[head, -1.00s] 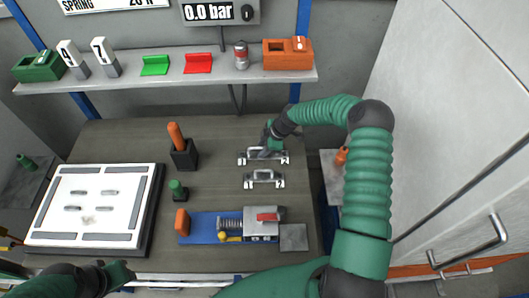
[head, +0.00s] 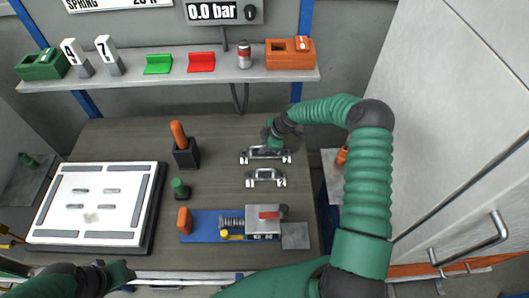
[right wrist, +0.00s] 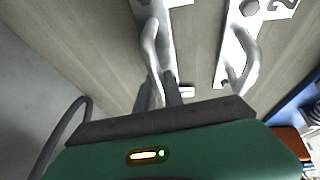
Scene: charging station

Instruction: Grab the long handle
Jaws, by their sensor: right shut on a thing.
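Two silver handles on white end plates lie on the grey bench. The longer handle (head: 254,155) is the farther one, and the shorter handle (head: 265,177) lies just nearer. My right gripper (head: 272,150) is down at the longer handle, shut on its bar. In the right wrist view, the gripper's dark finger (right wrist: 172,92) is against the held handle (right wrist: 153,42), and the other handle (right wrist: 242,55) stands clear to the right. The fingertips are partly hidden. My left gripper (head: 124,272) is at the lower left, away from both handles; its jaws are too small to read.
A blue fixture with a clamp block (head: 262,222) lies in front of the handles. A white framed board (head: 95,205) is at left, with orange (head: 179,135) and green (head: 179,188) pegs beside it. A shelf (head: 120,88) runs behind. A cabinet door (head: 440,130) stands at right.

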